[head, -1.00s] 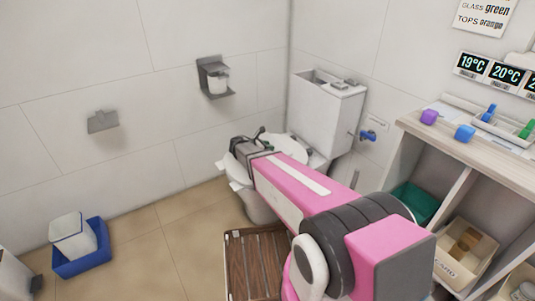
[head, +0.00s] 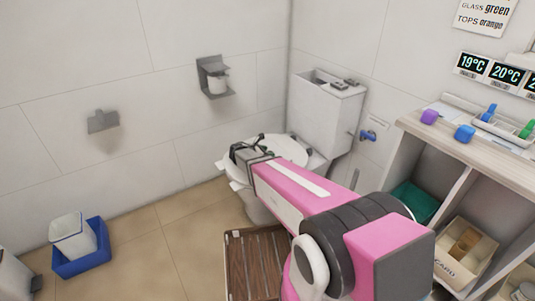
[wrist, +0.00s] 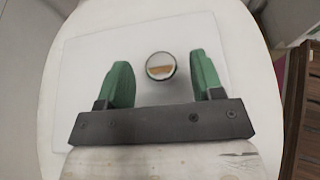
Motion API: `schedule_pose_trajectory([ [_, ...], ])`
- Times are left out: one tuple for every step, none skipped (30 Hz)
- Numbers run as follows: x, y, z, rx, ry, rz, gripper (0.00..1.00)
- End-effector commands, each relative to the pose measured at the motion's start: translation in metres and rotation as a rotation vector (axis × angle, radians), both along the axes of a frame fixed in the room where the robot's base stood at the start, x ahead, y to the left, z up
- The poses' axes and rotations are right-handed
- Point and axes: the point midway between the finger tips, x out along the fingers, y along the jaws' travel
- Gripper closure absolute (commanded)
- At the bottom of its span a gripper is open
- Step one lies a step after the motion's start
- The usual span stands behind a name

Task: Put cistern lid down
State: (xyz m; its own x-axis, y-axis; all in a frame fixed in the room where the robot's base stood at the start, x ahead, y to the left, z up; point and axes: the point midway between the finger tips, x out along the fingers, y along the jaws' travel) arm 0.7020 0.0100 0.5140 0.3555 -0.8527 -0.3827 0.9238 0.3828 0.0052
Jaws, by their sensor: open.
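The cistern lid (wrist: 85,60) is a white, flat, roughly rectangular plate with a small round mirror-like button (wrist: 161,66). In the wrist view it lies flat over the white oval toilet lid (wrist: 255,70). My gripper (wrist: 160,64) is open above it, with one green finger on each side of the button and a gap to both. In the head view my gripper (head: 248,146) is over the front of the toilet, and my arm hides most of the cistern lid. The cistern (head: 322,115) stands behind with its top open.
A slatted wooden mat (head: 258,255) lies on the floor before the toilet. A shelf unit (head: 470,150) with boxes stands at the right. A blue tray (head: 88,263) holding a white bin is at the lower left. The tiled floor between is clear.

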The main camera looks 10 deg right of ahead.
Motion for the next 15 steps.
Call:
schedule_pose_trajectory([
  [-0.002, 0.004, 0.002, 0.000, 0.000, 0.001, 0.39],
  [-0.003, 0.007, 0.004, 0.000, -0.001, 0.002, 0.39],
  [-0.006, 0.012, 0.006, 0.000, -0.001, 0.003, 0.39],
  [-0.007, 0.016, 0.008, 0.000, -0.001, 0.003, 0.39],
  [-0.009, 0.021, 0.010, 0.000, -0.001, 0.003, 0.39],
  [-0.012, 0.027, 0.013, -0.001, -0.001, 0.003, 0.39],
  [-0.014, 0.033, 0.015, -0.001, -0.001, 0.003, 0.39],
  [-0.017, 0.038, 0.017, 0.000, -0.001, 0.004, 0.39],
  [-0.020, 0.045, 0.021, 0.000, 0.000, 0.003, 0.39],
  [-0.022, 0.050, 0.023, 0.000, 0.000, 0.003, 0.39],
  [-0.024, 0.055, 0.025, 0.000, 0.000, 0.003, 0.39],
  [-0.026, 0.062, 0.028, 0.001, -0.001, 0.003, 0.39],
  [-0.028, 0.066, 0.030, 0.000, -0.001, 0.003, 0.39],
  [-0.030, 0.071, 0.032, 0.000, -0.001, 0.003, 0.39],
  [-0.032, 0.076, 0.035, 0.000, -0.001, 0.003, 0.39],
])
